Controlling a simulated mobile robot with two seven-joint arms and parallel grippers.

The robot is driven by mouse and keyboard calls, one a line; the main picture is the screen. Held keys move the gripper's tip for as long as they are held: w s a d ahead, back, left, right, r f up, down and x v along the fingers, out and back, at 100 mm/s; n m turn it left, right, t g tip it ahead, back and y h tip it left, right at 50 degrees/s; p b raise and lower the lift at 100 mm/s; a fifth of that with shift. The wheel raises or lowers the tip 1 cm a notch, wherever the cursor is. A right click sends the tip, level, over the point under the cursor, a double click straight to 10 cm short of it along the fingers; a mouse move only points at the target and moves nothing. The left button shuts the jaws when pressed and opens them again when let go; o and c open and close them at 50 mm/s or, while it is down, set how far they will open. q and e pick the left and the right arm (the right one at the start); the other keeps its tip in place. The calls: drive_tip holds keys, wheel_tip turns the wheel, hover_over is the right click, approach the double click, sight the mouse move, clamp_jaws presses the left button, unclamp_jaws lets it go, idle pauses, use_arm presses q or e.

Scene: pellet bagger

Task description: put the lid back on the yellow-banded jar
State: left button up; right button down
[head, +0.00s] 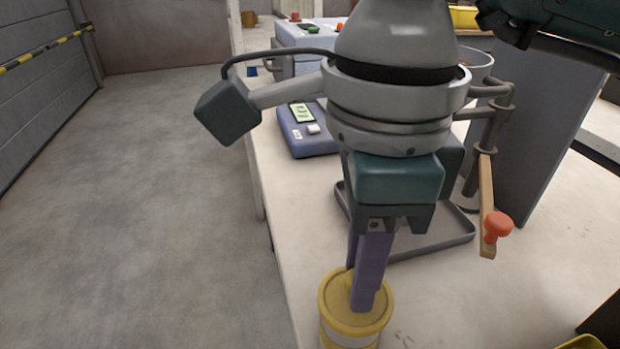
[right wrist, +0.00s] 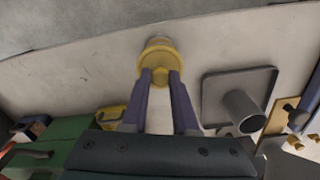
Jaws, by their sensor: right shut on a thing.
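The yellow-banded jar (head: 350,339) stands near the left edge of the pale bench, at the bottom of the head view. The round yellow lid (head: 334,309) is at the jar's mouth, over the pale wall. In the right wrist view the lid (right wrist: 157,62) covers most of the jar (right wrist: 158,41). I cannot tell whether the lid is fully seated. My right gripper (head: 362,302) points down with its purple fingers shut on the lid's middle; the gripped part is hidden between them. My left gripper is not in view.
A grey stand base (head: 445,238) lies beyond the jar, with a wooden lever and red knob (head: 497,226) to its right. A blue scale (head: 307,142) sits farther back. A yellow object (head: 582,343) shows at bottom right. Open floor lies left of the bench edge.

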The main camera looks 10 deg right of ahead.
idle(0.6)
idle(0.3)
drive_tip(key=shift+c, duration=0.6)
unclamp_jaws()
drive_tip(key=shift+r+p, duration=0.95)
drive_tip(key=shift+r, duration=0.75)
drive_tip(key=shift+r+p, duration=1.1)
drive_tip(key=shift+r, duration=0.7)
